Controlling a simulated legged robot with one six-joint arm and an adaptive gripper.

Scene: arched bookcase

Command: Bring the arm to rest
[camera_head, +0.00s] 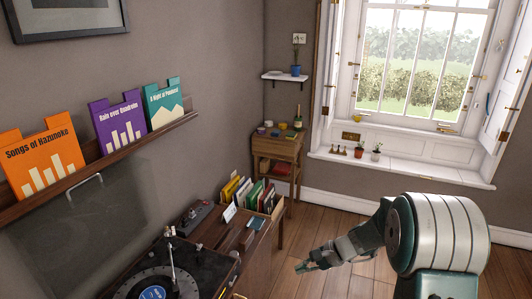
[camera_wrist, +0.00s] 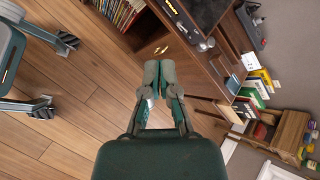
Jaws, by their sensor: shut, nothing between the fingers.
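My gripper (camera_head: 306,267) is on the end of my arm in the lower right of the head view, held out above the wooden floor and pointing left toward the cabinet. The wrist view shows the gripper (camera_wrist: 158,72) from behind, its two fingertips together and nothing between them. The wooden cabinet (camera_head: 262,262) stands left of the gripper in the head view, and a gap of floor shows between them. In the wrist view the cabinet (camera_wrist: 200,72) lies beyond the fingertips.
A turntable (camera_head: 155,285) and several upright records (camera_head: 262,197) are on the cabinet. A wall ledge (camera_head: 100,165) holds three record sleeves. A small wooden stand (camera_head: 280,150) is in the corner beside the window sill (camera_head: 400,168). The floor (camera_head: 325,215) is clear around the gripper.

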